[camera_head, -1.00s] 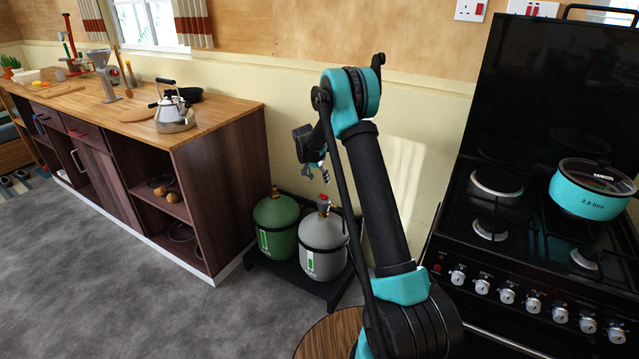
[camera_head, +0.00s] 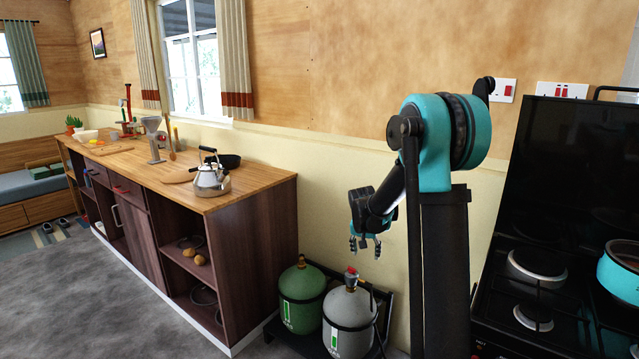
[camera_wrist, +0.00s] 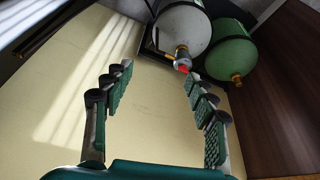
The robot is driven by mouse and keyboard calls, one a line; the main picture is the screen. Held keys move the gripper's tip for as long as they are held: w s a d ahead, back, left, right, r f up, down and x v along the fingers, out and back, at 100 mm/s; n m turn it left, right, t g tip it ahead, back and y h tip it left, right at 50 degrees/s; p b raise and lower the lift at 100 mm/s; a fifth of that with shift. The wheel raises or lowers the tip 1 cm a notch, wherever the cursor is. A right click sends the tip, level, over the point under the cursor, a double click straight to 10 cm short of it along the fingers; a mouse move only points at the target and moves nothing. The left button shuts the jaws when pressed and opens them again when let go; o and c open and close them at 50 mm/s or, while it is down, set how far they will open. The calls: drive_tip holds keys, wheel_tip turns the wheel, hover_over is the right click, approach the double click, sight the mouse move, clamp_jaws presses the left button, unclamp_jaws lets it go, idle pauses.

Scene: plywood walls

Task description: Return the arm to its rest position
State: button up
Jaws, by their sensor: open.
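My gripper (camera_head: 366,246) hangs at the end of my raised, folded arm, in front of the cream wall panel and above the gas bottles. In the wrist view my gripper (camera_wrist: 158,88) has its two teal-padded fingers spread wide with nothing between them. A grey gas bottle (camera_head: 348,318) with a red-topped valve stands below it, apart from the fingers. It also shows in the wrist view (camera_wrist: 184,32), beyond the fingertips.
A green gas bottle (camera_head: 301,296) stands beside the grey one. A wooden counter (camera_head: 262,184) bearing a kettle (camera_head: 210,178) is at the left. A black stove (camera_head: 560,262) with a teal pot (camera_head: 620,268) is close on the right. Grey floor (camera_head: 110,305) lies open at front left.

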drive_tip(key=s+d+f+n, duration=0.1)
drive_tip(key=s+n, duration=0.1)
drive_tip(key=s, duration=1.5)
drive_tip(key=s+d+n+y, duration=0.1)
drive_tip(key=s+n, duration=0.1)
drive_tip(key=s, duration=1.5)
drive_tip(key=shift+s+d+f+n+t+y, duration=0.25)
drive_tip(key=shift+d+f+n+t+y, duration=0.05)
drive_tip(key=shift+d+f, duration=0.1)
